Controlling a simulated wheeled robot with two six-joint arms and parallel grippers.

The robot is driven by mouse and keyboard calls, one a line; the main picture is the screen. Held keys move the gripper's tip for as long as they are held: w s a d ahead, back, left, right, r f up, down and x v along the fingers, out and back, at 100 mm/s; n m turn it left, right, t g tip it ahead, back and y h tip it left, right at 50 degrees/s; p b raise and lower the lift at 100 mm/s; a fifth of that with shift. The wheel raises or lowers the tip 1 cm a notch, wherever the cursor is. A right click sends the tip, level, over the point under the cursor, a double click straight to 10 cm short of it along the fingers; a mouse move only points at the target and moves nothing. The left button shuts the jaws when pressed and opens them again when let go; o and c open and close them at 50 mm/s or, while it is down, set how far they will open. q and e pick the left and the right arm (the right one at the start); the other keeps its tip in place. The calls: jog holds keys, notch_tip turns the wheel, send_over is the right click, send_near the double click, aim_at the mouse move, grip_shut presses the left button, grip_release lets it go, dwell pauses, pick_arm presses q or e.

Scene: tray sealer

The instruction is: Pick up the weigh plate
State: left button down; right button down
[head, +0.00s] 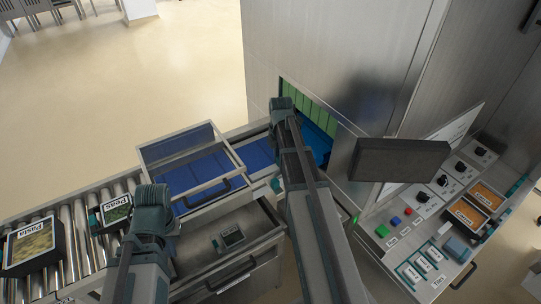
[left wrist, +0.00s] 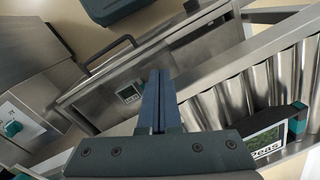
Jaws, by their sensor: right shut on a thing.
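I cannot make out the weigh plate with certainty. A small scale display (head: 232,237) shows in the open steel drawer below the blue belt; it also shows in the left wrist view (left wrist: 130,92). My left gripper (left wrist: 159,100) has its two fingers together with nothing visible between them. In the head view my left wrist hides its fingers, close to the Peas tray (head: 117,211). My right gripper (head: 282,108) is at the green-curtained opening of the sealer. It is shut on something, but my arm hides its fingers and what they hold.
The Pasta tray (head: 32,243) and the Peas tray stand on the roller conveyor (head: 70,225). A steel-framed cover (head: 187,150) stands over the blue belt (head: 193,176). A dark screen (head: 400,160) and a control panel (head: 425,225) are at the right. Open floor lies at the upper left.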

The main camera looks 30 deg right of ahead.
notch_tip(320, 180, up, 10)
jog(key=p, duration=1)
jog(key=shift+r, duration=0.15)
